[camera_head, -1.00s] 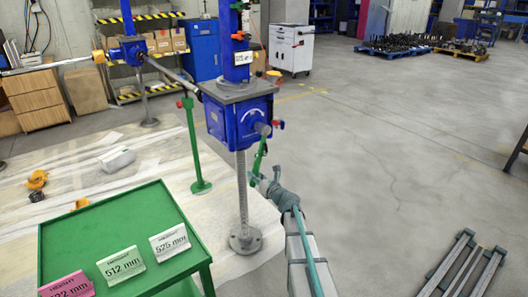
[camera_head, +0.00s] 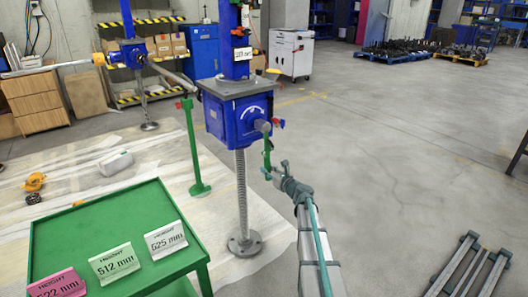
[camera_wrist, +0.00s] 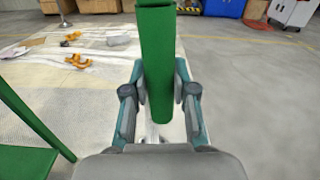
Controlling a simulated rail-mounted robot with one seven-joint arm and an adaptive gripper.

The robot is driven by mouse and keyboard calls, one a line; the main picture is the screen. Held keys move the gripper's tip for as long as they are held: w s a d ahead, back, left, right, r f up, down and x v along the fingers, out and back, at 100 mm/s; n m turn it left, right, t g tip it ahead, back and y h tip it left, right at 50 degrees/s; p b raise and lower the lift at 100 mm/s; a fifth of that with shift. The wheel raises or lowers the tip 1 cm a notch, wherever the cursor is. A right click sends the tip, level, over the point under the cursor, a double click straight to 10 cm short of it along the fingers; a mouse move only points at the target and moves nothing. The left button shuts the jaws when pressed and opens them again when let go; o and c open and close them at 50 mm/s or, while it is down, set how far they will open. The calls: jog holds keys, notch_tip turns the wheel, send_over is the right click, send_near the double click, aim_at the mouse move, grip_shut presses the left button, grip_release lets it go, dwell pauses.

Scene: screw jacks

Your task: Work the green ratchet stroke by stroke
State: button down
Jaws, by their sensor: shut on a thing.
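The green ratchet (camera_head: 267,152) hangs from the shaft on the front of the blue screw jack (camera_head: 238,120), with its handle close to upright. My gripper (camera_head: 269,173) is at the lower end of the handle. In the wrist view the green handle (camera_wrist: 157,50) runs between the two fingers of my gripper (camera_wrist: 160,72), which are shut on it. The handle's bottom end shows between the fingers. The jack's threaded screw (camera_head: 241,195) runs down to a round foot plate on the floor.
A green table (camera_head: 95,225) with pink, green and white height cards stands at front left. A green post (camera_head: 194,150) stands left of the jack. Metal rails (camera_head: 465,265) lie at lower right. The floor to the right is largely clear.

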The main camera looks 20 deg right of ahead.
jog(key=shift+w+d+r, duration=0.15)
jog(key=shift+d+r, duration=0.1)
jog(key=shift+w+d+n, duration=0.1)
jog(key=shift+d+n, duration=0.25)
jog(key=shift+n, duration=0.05)
jog(key=d, duration=0.1)
jog(key=d+n+b, duration=0.2)
jog(key=shift+w+d+r, duration=0.15)
jog(key=shift+w+r, duration=0.2)
jog(key=shift+r, duration=0.05)
jog(key=d, duration=0.1)
jog(key=d+r+n+b, duration=0.1)
jog(key=w+d+n+b, duration=0.1)
jog(key=shift+d+r, duration=0.35)
